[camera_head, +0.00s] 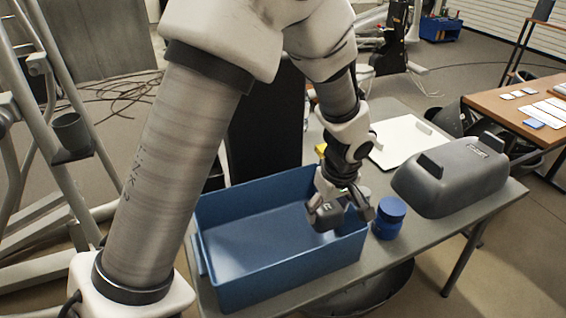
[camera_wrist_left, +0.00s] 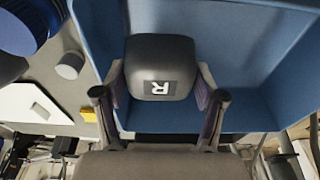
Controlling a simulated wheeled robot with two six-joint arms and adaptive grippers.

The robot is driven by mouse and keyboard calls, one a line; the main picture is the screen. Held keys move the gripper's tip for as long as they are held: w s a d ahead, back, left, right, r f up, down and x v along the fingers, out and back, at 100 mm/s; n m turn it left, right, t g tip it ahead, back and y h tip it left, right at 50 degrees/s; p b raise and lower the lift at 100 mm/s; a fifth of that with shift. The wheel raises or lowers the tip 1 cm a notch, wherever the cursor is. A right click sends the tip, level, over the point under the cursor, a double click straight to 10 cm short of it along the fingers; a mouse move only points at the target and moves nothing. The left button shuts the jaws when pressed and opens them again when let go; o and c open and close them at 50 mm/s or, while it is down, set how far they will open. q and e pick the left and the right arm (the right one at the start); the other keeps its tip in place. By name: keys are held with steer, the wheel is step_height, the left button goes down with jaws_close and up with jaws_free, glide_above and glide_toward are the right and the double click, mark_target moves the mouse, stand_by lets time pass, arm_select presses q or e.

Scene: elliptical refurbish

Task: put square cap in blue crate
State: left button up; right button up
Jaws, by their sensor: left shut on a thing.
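The square cap is a dark grey rounded block with a white R. My left gripper (camera_head: 342,211) is shut on the square cap (camera_head: 325,217) and holds it over the right end of the blue crate (camera_head: 290,287). In the left wrist view the square cap (camera_wrist_left: 160,62) sits between the two fingers of the left gripper (camera_wrist_left: 160,95), with the blue crate (camera_wrist_left: 222,30) behind it. The crate's visible floor is bare. My right gripper is not in view.
A blue round jar (camera_head: 389,218) stands just right of the crate. A large grey housing (camera_head: 455,177) lies at the table's right end. A white board (camera_head: 405,142) lies behind. The crate and these things share a grey table (camera_head: 425,232).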

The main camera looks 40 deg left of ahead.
arm_select(q)
step_height(320, 180, down, 10)
steer(key=shift+r+b, duration=0.1)
steer(key=shift+b, duration=0.55)
steer(key=shift+s, duration=0.1)
steer(key=shift+f+b, duration=0.25)
steer(key=shift+b, duration=0.05)
steer(key=o, duration=0.8)
steer(key=shift+r, duration=0.1)
steer(key=shift+r+p, duration=0.5)
steer(key=shift+r, duration=0.1)
steer(key=r, duration=0.3)
steer(key=d+r+p, duration=0.1)
steer(key=r, duration=0.3)
steer(key=r+p, duration=0.1)
steer(key=r, duration=0.3)
steer(key=shift+s+d, duration=0.35)
